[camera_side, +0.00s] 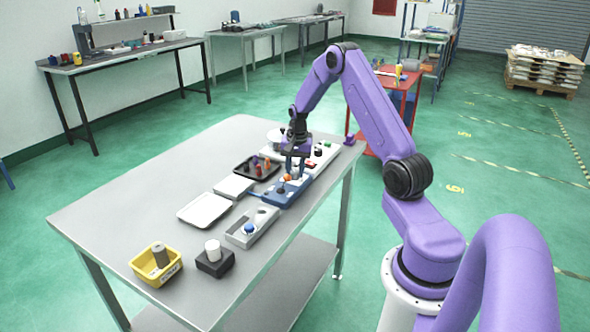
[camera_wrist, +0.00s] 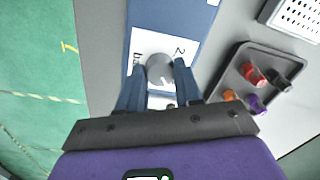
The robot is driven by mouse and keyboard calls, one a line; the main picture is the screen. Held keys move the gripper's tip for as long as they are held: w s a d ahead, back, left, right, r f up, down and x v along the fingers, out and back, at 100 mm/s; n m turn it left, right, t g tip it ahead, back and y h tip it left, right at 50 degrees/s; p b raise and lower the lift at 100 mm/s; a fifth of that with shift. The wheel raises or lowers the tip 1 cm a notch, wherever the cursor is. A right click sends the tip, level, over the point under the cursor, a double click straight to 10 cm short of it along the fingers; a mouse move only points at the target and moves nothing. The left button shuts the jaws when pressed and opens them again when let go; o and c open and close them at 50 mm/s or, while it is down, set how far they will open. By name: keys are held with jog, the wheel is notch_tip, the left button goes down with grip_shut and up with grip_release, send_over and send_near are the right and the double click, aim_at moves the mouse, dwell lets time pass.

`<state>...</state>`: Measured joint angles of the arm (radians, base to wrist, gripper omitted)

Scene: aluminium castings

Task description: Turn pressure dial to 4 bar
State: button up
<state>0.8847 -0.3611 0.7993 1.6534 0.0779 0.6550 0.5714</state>
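The grey round pressure dial (camera_wrist: 159,69) sits on a white label plate (camera_wrist: 153,44) in the wrist view. A "2" and letters like "bar" show on the plate, but the pointer's setting is not readable. My gripper (camera_wrist: 158,75) has its two blue fingers on either side of the dial, with a gap visible at each side. In the side view my gripper (camera_side: 290,172) hangs over the far part of the blue panel (camera_side: 284,196), and its fingers largely hide the dial there. Whether the fingertips reach down beside the dial or stay above it is unclear.
A dark tray (camera_wrist: 223,88) with several coloured parts lies right of the panel in the wrist view. On the table (camera_side: 130,190) in the side view are a white tray (camera_side: 204,210), a grey box with a blue knob (camera_side: 252,226), a yellow bin (camera_side: 157,277) and a black block (camera_side: 215,262).

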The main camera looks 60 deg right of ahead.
aim_at(297, 171)
jog(key=shift+n, duration=0.3)
jog(key=n, duration=0.9)
dwell(0.3)
dwell(0.3)
jog(key=shift+y, duration=0.3)
jog(key=o, duration=1)
jog(key=shift+o, duration=0.2)
jog(key=shift+d+r, duration=0.1)
notch_tip(297, 171, up, 17)
jog(key=shift+d, duration=0.45)
jog(key=shift+s+r, duration=0.1)
